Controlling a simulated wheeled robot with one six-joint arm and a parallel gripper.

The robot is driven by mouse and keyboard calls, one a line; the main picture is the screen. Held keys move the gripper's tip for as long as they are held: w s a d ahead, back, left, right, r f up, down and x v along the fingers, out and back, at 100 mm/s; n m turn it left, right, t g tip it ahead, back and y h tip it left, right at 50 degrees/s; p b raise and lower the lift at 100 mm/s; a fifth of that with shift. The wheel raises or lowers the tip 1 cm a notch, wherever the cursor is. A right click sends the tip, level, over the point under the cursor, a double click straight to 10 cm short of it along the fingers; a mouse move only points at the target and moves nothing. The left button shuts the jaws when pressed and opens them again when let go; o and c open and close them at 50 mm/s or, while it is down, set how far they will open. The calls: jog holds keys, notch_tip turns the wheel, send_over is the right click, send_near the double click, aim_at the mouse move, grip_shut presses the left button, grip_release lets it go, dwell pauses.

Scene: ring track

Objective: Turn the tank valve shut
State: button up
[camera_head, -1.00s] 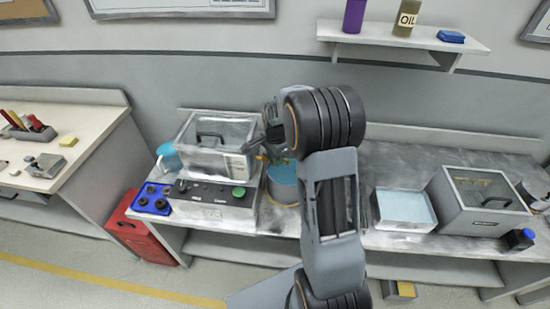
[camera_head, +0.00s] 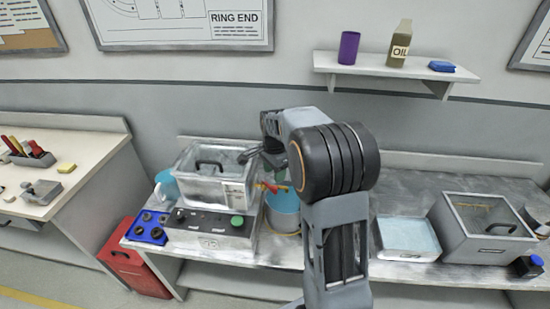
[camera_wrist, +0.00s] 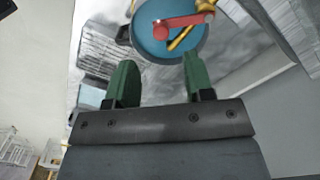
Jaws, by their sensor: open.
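The tank (camera_head: 212,178) is a clear-walled box with a dark-handled lid, standing on a grey control box. The valve (camera_head: 272,187), a red lever on a brass-yellow tap, sticks out from the tank's right side above a blue bucket (camera_head: 284,214). In the wrist view the red lever (camera_wrist: 182,24) lies roughly crosswise over the bucket (camera_wrist: 150,45), beyond my fingertips. My gripper (camera_wrist: 160,62) is open and empty, its two green fingers spread apart. The lever appears just ahead of the fingers, not between them. My arm hides part of the bench behind it.
The control box (camera_head: 212,226) has a green button. A blue tray (camera_head: 148,228) of dark round parts is at its left. A shelf (camera_head: 395,71) hangs above.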

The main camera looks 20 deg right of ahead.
aim_at(275, 188)
notch_tip(275, 188, up, 7)
dwell(0.3)
jog(key=shift+f, duration=0.1)
